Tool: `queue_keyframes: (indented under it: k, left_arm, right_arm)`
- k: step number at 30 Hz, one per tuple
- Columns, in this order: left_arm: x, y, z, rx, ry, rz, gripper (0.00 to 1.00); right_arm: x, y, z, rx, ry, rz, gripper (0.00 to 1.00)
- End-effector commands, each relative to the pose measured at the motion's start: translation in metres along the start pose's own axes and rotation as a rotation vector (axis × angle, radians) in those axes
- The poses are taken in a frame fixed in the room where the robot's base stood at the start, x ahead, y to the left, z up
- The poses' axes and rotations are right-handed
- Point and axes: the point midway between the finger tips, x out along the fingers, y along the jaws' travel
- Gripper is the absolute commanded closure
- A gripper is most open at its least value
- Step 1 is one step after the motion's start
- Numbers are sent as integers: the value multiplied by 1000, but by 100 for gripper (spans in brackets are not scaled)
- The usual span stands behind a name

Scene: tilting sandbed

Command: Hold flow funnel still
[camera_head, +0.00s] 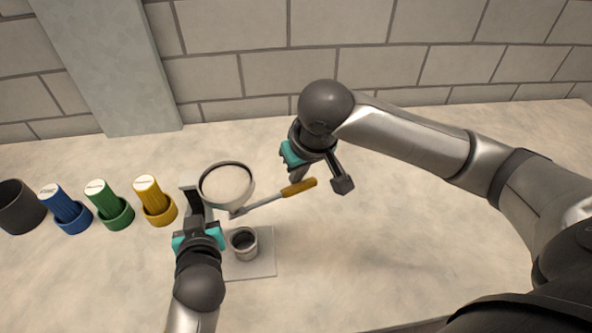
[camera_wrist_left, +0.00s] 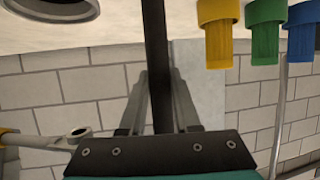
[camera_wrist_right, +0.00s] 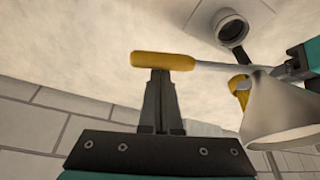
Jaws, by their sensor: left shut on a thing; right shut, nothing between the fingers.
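The flow funnel (camera_head: 227,184) is a pale cone with a dark rim, wide end up, above a small grey cup (camera_head: 243,241). In the right wrist view the funnel (camera_wrist_right: 282,108) appears inverted. A rod with a yellow handle (camera_head: 300,187) extends from near its spout. My left gripper (camera_head: 205,218) is shut beside the funnel, on a dark bar (camera_wrist_left: 155,45) seen between its fingers; where the bar joins the funnel is hidden. My right gripper (camera_wrist_right: 160,73) is shut and empty, its tips right at the yellow handle (camera_wrist_right: 162,60); contact is unclear.
The cup stands on a light square plate (camera_head: 263,265). Blue (camera_head: 68,212), green (camera_head: 110,206) and yellow (camera_head: 155,202) cylinders in matching holders and a dark pot (camera_head: 20,207) line the left. The right table is clear beneath my right arm. A block wall stands behind.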

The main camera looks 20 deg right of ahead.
Motion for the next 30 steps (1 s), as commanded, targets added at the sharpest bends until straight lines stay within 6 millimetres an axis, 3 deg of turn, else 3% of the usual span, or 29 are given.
queue_keyframes:
  k: [17, 30]
  left_arm:
    - [0, -1, 0, -1, 0, -2, 100]
    - [0, -2, 0, -1, 0, -4, 100]
  right_arm:
    - [-5, 1, 16, -1, -5, 1, 100]
    - [-18, -9, 54, -4, -8, 1, 100]
